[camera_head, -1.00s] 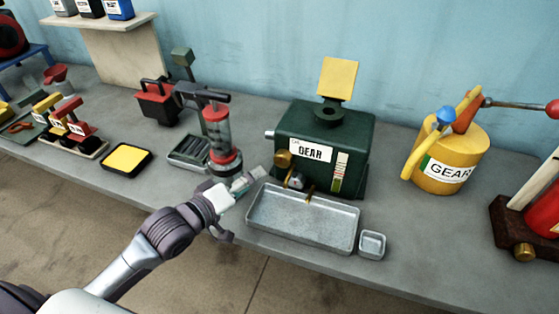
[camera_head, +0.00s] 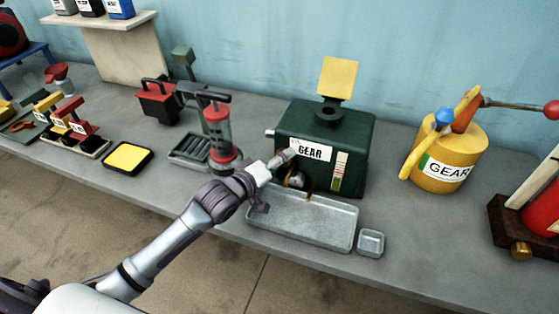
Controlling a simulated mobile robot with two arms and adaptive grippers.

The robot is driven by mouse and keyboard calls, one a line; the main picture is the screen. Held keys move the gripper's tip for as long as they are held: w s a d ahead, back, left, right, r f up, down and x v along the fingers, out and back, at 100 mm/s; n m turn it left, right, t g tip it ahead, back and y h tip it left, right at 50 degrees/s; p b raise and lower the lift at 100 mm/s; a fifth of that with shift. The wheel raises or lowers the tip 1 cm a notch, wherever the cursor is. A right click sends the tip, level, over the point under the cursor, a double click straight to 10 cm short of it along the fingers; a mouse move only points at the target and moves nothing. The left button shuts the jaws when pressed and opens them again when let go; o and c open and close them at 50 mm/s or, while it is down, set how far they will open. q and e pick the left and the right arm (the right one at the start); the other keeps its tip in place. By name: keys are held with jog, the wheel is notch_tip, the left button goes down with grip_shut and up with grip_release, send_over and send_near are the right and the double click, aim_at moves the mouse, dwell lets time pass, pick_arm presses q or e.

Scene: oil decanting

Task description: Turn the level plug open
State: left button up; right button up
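The dark green gear oil box (camera_head: 340,130) stands on the bench with its yellow lid (camera_head: 338,78) raised. Its front has a white GEAR label (camera_head: 312,151), a sight gauge (camera_head: 340,171) and fittings low on the left. My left gripper (camera_head: 284,158) is at the left of the front face, where the brass level plug was visible before. The gripper now hides that plug, and I cannot tell whether the fingers are closed on it. Below, a round dial (camera_head: 296,179) and a brass spout (camera_head: 309,190) are partly hidden. My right gripper is not in view.
A grey drip tray (camera_head: 320,233) lies in front of the box, with a small square dish (camera_head: 371,242) beside it. A yellow GEAR can (camera_head: 447,160) stands to the right.

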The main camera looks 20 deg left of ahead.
pick_arm(q)
jog(key=c, duration=1.1)
jog(key=shift+o, duration=0.2)
jog(key=shift+d+m+t+y+p, duration=0.15)
jog(key=shift+m+y+p, duration=0.35)
jog(key=shift+m+y, duration=1.8)
jog(key=shift+d+m+t+y+p, duration=0.1)
jog(key=shift+m+y+p, duration=0.8)
jog(key=shift+m, duration=2.4)
jog(key=shift+d+m+t+y+p, duration=0.1)
jog(key=shift+d+m+y, duration=0.05)
jog(key=shift+m+y, duration=2.3)
jog(key=shift+m+h, duration=0.25)
jog(key=shift+m, duration=0.2)
